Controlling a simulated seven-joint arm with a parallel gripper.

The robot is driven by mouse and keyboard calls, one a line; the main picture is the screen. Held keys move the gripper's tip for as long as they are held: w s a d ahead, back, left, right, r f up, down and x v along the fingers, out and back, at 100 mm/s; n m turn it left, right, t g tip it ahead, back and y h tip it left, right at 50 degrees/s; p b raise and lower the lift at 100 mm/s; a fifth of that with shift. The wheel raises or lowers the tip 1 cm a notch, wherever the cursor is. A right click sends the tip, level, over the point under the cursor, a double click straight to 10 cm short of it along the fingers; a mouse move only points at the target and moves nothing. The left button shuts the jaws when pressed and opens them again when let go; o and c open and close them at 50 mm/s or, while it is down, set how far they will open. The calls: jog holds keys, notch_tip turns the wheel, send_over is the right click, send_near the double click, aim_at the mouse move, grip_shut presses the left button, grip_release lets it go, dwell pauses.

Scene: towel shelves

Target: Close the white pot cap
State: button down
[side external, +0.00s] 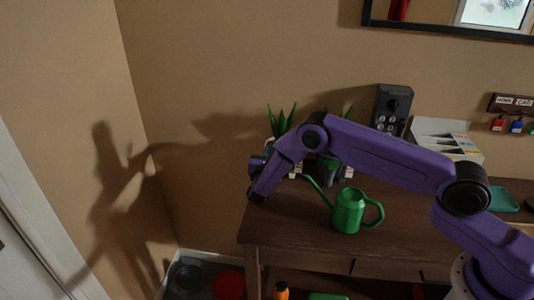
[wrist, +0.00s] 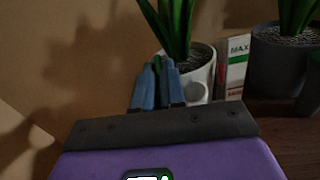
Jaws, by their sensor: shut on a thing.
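The white pot (wrist: 207,62) stands in the upper middle of the wrist view, with a green spiky plant and dark soil in its open top. A pale round piece (wrist: 195,92) shows at its front; I cannot tell whether this is the cap. My gripper's blue-grey fingers (wrist: 157,88) are close together at the pot's left edge and overlap it in the picture. In the side view my gripper (side external: 256,182) is at the table's left end, with the plant behind my arm.
A dark pot (wrist: 283,60) with another plant stands on the right in the wrist view, past a white box (wrist: 236,62). In the side view a green watering can (side external: 349,211) stands on the brown table (side external: 300,235). A dark device (side external: 392,108) stands at the wall.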

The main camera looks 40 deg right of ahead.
jog(key=shift+s+d+f+m, duration=0.15)
jog(key=shift+s+d+m, duration=0.1)
jog(key=shift+m, duration=1)
jog(key=shift+s+d+f+m, duration=0.1)
jog(key=shift+s+d+m, duration=0.15)
jog(key=shift+m, duration=0.95)
jog(key=shift+s+d+f+m, duration=0.15)
jog(key=shift+s+m, duration=0.1)
jog(key=shift+m, duration=1)
jog(key=c, duration=1.3)
grip_release()
jog(key=shift+f, duration=0.1)
